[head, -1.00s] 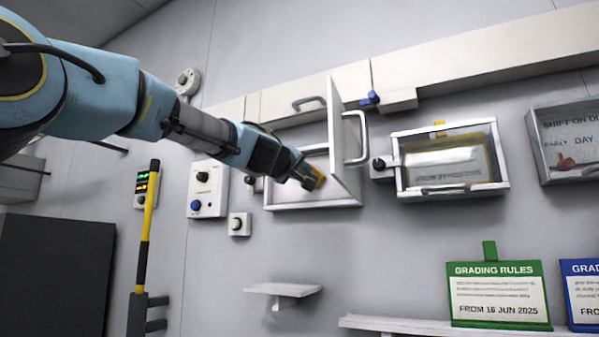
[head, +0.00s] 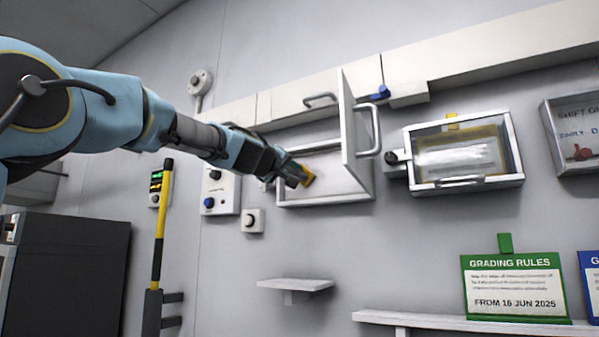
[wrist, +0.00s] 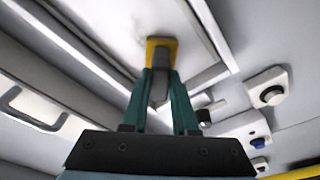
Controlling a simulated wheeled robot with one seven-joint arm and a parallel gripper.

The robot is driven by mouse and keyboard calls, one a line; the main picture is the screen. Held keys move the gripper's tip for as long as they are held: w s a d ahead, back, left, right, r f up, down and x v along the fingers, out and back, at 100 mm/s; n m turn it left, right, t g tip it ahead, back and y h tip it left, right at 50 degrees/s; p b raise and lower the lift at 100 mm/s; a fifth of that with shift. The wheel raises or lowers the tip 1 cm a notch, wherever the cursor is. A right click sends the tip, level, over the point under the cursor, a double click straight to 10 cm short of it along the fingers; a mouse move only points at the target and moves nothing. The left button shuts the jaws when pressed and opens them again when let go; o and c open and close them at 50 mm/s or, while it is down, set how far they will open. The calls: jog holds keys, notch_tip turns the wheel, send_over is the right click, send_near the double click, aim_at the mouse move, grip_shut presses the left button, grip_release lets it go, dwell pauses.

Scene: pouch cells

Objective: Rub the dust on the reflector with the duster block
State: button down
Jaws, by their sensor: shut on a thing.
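My gripper (head: 292,173) reaches into the open wall box (head: 335,200) and is shut on the duster block (head: 308,177), which has a yellow pad. In the wrist view the block's grey handle (wrist: 159,88) sits between my green fingers, with the yellow pad (wrist: 160,43) beyond them against or close to a pale panel (wrist: 118,18). That panel, at the back of the box, seems to be the reflector. A faint grey smudge shows on it near the pad. Whether the pad touches the panel, I cannot tell.
The box's door (head: 348,135) stands open, jutting out just right of the block. A closed clear-fronted case (head: 463,185) hangs farther right. A control box with knobs (head: 221,190) and a small button box (head: 252,221) are left and below. A small empty shelf (head: 296,284) is underneath.

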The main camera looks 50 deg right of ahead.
jog(key=shift+w+a, duration=0.15)
jog(key=shift+w, duration=0.25)
jog(key=b+v, duration=0.2)
jog(key=v, duration=0.1)
jog(key=shift+a+b, duration=0.1)
jog(key=shift+b, duration=0.25)
jog(key=shift+s+a+r+b, duration=0.15)
jog(key=shift+a+b, duration=0.3)
jog(key=shift+a, duration=0.25)
jog(key=shift+s+a+b, duration=0.15)
jog(key=shift+a+b, duration=0.25)
jog(key=shift+a, duration=0.3)
